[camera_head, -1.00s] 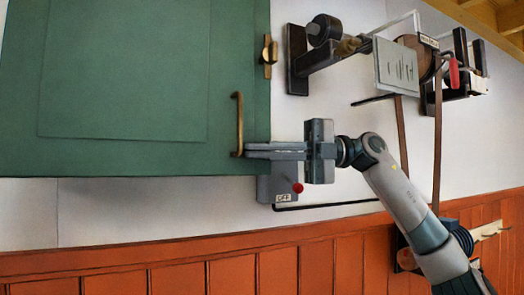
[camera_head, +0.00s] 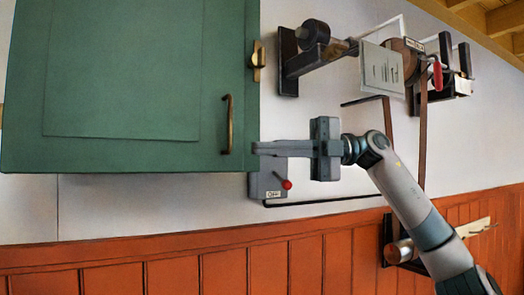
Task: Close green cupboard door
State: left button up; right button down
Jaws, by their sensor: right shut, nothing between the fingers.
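The green cupboard door (camera_head: 120,75) fills the upper left of the head view and looks flush with the cupboard front. Its brass handle (camera_head: 229,124) stands upright near the lower right corner, with a brass latch (camera_head: 258,61) at the right edge above. My right gripper (camera_head: 256,149) is shut and empty, pointing left, its tips at the door's lower right edge, just right of the handle. I cannot tell if the tips touch the cupboard. My left gripper is not in view.
A grey switch box with a red knob (camera_head: 287,184) is on the wall just below my right gripper. Wall-mounted machinery (camera_head: 385,68) with a red handle hangs at the upper right. Orange panelling (camera_head: 170,272) runs along the bottom.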

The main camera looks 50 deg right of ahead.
jog(key=b+v, duration=0.1)
jog(key=v, duration=0.7)
jog(key=shift+s+b, duration=0.15)
jog(key=shift+b, duration=0.15)
jog(key=shift+f, duration=0.1)
dwell(0.4)
